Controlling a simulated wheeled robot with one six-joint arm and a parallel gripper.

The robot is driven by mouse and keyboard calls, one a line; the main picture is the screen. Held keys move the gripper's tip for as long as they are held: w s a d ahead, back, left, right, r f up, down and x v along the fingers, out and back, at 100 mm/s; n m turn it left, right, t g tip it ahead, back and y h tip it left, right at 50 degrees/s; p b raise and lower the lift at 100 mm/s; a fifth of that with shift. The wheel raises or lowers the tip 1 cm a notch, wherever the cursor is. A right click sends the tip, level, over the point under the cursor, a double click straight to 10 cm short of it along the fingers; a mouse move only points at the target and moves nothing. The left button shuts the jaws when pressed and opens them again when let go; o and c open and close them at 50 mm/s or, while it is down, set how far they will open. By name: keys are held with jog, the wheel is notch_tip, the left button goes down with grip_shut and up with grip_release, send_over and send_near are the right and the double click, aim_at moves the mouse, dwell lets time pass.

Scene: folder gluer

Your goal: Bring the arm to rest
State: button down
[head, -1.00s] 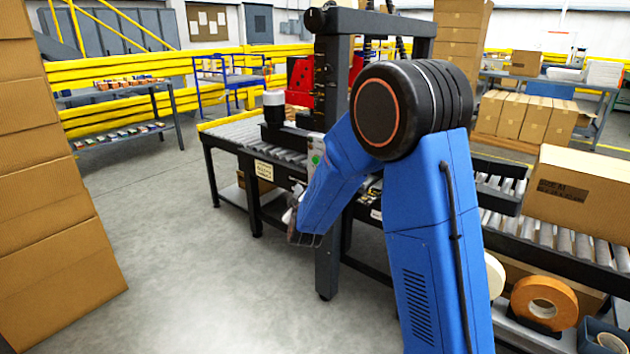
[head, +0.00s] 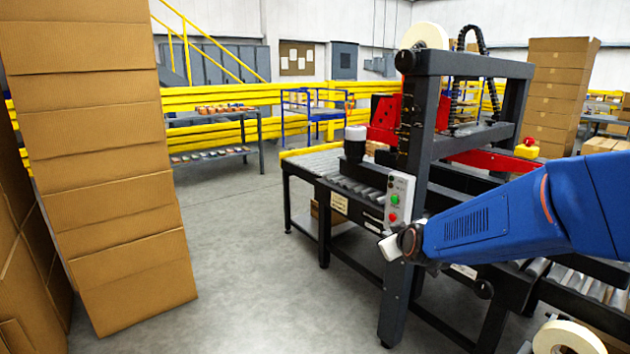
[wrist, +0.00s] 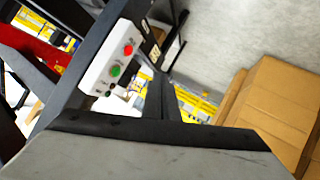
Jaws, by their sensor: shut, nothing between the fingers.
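My blue arm (head: 500,225) reaches in from the right edge of the head view, its upper link lying nearly level. Its wrist end is small beside the front post of the case-sealing machine (head: 425,150), below the control box (head: 398,200); I cannot tell whether it touches the post. My gripper (wrist: 163,98) shows in the wrist view as dark fingers beyond a grey body. It is shut and empty. The control box with its red and green buttons also shows in the wrist view (wrist: 112,62), close to the fingers.
Tall stacks of cardboard boxes (head: 105,170) stand on the left. Clear grey floor (head: 250,270) lies between them and the roller conveyor (head: 320,165). A white tape roll (head: 568,338) sits at the lower right. Yellow rails (head: 225,95) run behind.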

jog(key=s+d+m+g, duration=0.2)
jog(key=s, duration=1.1)
jog(key=s+d+f+m+g, duration=0.1)
jog(key=s+d+m+g, duration=0.1)
jog(key=s, duration=1.1)
jog(key=s+d+f+m+g, duration=0.1)
jog(key=s+d+g, duration=0.2)
jog(key=s, duration=1)
jog(key=shift+s+d+m+g+h, duration=0.3)
jog(key=shift+m+g+h, duration=0.1)
jog(key=shift+g, duration=0.1)
jog(key=shift+f, duration=0.1)
